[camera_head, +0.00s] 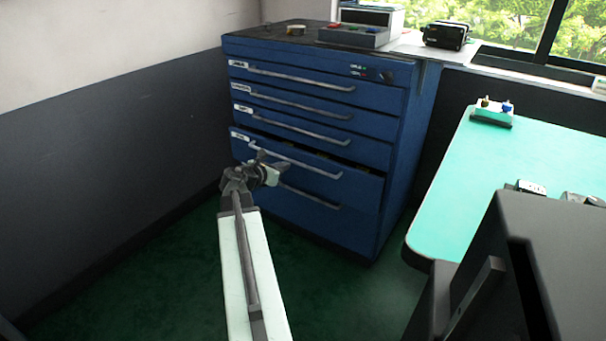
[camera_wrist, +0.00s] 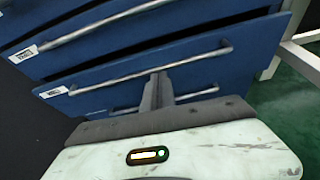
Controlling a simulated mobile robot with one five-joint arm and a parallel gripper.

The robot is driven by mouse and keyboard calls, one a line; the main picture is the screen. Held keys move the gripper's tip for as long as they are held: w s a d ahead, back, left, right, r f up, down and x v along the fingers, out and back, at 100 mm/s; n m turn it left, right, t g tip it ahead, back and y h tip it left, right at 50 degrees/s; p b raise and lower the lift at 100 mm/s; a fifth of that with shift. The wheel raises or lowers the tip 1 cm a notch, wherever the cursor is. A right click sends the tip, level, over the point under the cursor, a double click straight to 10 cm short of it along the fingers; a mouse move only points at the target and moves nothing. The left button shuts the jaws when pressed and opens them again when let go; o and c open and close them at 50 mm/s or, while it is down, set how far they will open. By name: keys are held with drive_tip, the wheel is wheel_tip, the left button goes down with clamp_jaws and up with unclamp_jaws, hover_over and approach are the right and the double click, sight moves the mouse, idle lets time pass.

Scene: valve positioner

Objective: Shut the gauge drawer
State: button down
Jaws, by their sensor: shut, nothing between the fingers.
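In the head view the fourth drawer (camera_head: 345,187) of the blue cabinet sticks out a little, with a dark gap above its front. I take it to be the gauge drawer, but its label is too small to read. Its long handle (camera_head: 318,170) runs across the front. My gripper (camera_head: 275,163) is shut and empty, in front of the left part of this drawer. In the wrist view the shut fingers (camera_wrist: 158,80) reach up to the drawer front (camera_wrist: 110,75), close to its handle (camera_wrist: 195,61). I cannot tell whether they touch it.
The upper drawers of the cabinet (camera_head: 408,150) look flush. A lower handle (camera_head: 310,197) shows beneath the open drawer. A green-topped table (camera_head: 490,175) stands to the right. A dark wall (camera_head: 110,170) is on the left. Green floor (camera_head: 340,300) lies free before the cabinet.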

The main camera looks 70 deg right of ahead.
sight(308, 158)
drive_tip(key=shift+n, duration=0.3)
drive_tip(key=b+x, duration=0.1)
drive_tip(key=x, duration=0.2)
drive_tip(key=s+b+x, duration=0.1)
drive_tip(key=x, duration=0.3)
drive_tip(key=r+x, duration=0.1)
drive_tip(key=x, duration=0.3)
drive_tip(key=shift+s+b, duration=0.15)
drive_tip(key=shift+b, duration=0.25)
